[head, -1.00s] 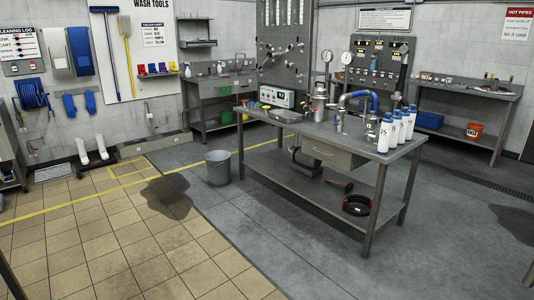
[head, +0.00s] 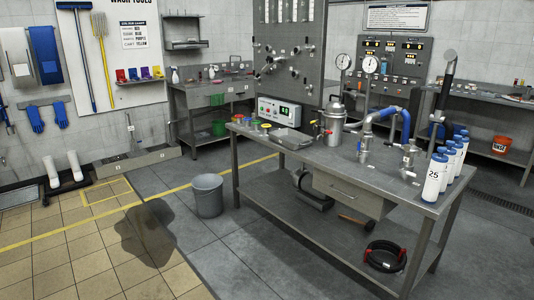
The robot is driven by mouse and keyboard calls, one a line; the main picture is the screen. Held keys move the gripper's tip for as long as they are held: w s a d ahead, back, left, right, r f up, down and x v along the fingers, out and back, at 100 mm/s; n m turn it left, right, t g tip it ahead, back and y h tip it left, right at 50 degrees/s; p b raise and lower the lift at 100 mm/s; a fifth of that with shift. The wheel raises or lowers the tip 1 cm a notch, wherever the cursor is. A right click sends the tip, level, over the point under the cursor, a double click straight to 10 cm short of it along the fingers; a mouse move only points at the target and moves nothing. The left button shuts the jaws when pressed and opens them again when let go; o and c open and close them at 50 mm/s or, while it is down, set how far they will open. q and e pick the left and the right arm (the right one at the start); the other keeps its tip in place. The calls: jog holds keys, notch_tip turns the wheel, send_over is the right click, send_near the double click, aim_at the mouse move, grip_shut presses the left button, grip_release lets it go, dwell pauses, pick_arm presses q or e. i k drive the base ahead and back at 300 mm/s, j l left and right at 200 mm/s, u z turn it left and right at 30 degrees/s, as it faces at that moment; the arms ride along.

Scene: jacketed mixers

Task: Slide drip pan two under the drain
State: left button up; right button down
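I cannot make out anything labelled drip pan two. A shallow grey metal tray (head: 290,138) lies on the left part of the steel workbench top (head: 345,163); I cannot tell if it is a drip pan. Metal pipework with a blue sleeve (head: 386,113) stands on the bench beside a steel vessel (head: 334,120). Which fitting is the drain is not clear. Neither of my grippers shows in the head view.
A grey bucket (head: 208,196) stands on the floor left of the bench, near a dark wet patch (head: 147,233). Several white bottles (head: 434,178) stand at the bench's right end. A black hose coil (head: 385,256) lies on the lower shelf. The tiled floor at left is mostly clear.

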aim_at(290, 139)
jog(key=i, duration=3.4)
